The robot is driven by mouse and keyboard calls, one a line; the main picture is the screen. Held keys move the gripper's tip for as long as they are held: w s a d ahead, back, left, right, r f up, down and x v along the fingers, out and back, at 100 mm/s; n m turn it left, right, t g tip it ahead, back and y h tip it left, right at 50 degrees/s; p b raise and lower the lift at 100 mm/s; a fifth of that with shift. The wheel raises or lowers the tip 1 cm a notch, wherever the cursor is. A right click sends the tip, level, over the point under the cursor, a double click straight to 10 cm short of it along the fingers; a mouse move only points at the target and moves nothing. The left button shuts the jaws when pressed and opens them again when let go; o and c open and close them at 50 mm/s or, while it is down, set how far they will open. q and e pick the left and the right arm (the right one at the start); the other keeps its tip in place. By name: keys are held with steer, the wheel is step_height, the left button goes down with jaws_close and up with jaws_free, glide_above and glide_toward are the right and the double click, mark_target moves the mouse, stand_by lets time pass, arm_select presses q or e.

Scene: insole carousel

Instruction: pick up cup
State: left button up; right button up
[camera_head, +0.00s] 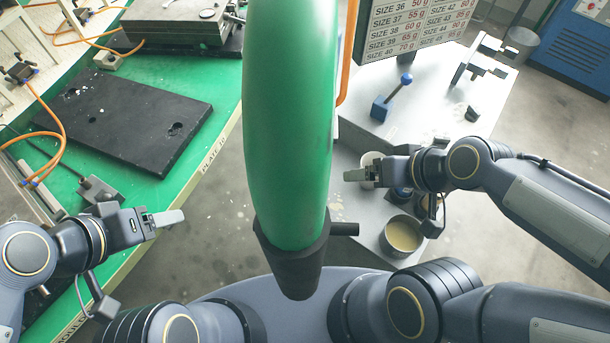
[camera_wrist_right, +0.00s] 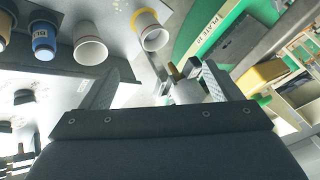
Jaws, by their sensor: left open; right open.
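A pale cup (camera_head: 368,160) stands on the grey table, partly hidden behind my right gripper (camera_head: 356,175) in the head view. In the right wrist view a white cup (camera_wrist_right: 90,44) and a white cup with a yellow rim (camera_wrist_right: 150,32) stand side by side. A blue container (camera_wrist_right: 43,42) is beside them. My right gripper's fingers (camera_wrist_right: 160,84) are apart, with no cup between them.
A round container with cream-coloured contents (camera_head: 402,234) stands near the table's front edge. A large green column (camera_head: 287,120) blocks the middle of the head view.

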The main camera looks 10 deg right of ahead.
steer(key=shift+o, duration=1.3)
steer(key=w+a+f+n+h+b, duration=0.1)
steer(key=w+a+f+n+b, duration=0.1)
steer(key=f, duration=0.8)
steer(key=w+a+f+n+h+b, duration=0.1)
steer(key=f+b, duration=0.4)
steer(key=f, duration=0.5)
steer(key=w+a+n, duration=0.1)
steer(key=w, duration=0.1)
steer(key=shift+w+f, duration=0.35)
steer(key=shift+n+t, duration=0.3)
steer(key=w+a+f, duration=0.1)
steer(key=w, duration=0.3)
steer(key=w+a+f, duration=0.2)
steer(key=w, duration=0.3)
steer(key=w+a+f+p, duration=0.1)
steer(key=w+a, duration=0.1)
steer(key=w, duration=0.2)
steer(key=shift+w+a+f, duration=0.2)
steer(key=shift+w+f, duration=0.05)
steer(key=shift+w, duration=0.15)
steer(key=c, duration=1)
steer(key=shift+c, duration=0.2)
steer(key=shift+s+r, duration=0.1)
steer(key=shift+r, duration=0.05)
